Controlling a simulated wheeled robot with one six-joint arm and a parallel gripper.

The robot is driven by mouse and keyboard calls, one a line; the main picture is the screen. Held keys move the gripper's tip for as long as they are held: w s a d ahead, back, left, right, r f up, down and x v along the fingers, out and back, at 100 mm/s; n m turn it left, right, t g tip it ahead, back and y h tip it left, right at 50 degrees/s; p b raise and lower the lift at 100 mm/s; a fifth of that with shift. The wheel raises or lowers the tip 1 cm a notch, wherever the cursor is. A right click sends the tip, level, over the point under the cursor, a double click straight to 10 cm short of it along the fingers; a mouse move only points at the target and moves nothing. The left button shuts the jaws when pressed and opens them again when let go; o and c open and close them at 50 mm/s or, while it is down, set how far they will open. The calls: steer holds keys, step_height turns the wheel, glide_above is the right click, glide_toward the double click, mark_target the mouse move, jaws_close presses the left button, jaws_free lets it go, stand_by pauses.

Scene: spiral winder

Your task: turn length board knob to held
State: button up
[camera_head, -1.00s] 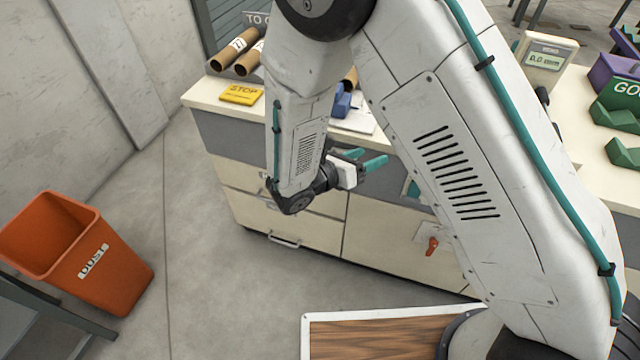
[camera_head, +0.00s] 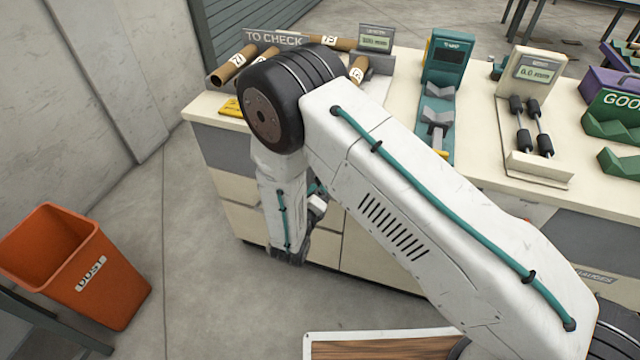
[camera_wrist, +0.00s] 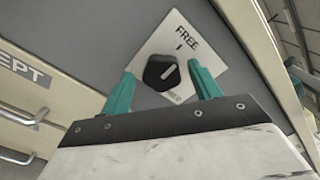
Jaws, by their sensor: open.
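The knob (camera_wrist: 160,72) is black with a white pointer line, on a white diamond plate (camera_wrist: 203,50) on a grey panel. The plate reads FREE at the top, beside a short tick. A second label low on the plate is partly hidden. The pointer slants up and right, roughly toward FREE. My gripper (camera_wrist: 161,75) is open, its teal fingers on either side of the knob in the wrist view; I cannot tell whether they touch it. In the head view my gripper (camera_head: 318,203) is small, close to the bench front, and the knob is hidden.
The bench (camera_head: 212,100) carries cardboard tubes (camera_head: 232,64), a length display (camera_head: 375,40), a teal gauge (camera_head: 447,55) and a scale-like unit (camera_head: 537,70). An orange dust bin (camera_head: 80,262) stands left on clear floor. Drawer handles (camera_wrist: 22,117) show at the wrist view's left.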

steer(key=shift+w+d, duration=0.25)
steer(key=shift+w, duration=0.25)
steer(key=c, duration=1)
steer(key=shift+o, duration=0.2)
steer(key=m, duration=2.3)
steer(key=shift+s+d+m, duration=0.15)
steer(key=shift+d+m, duration=0.1)
steer(key=shift+m, duration=0.15)
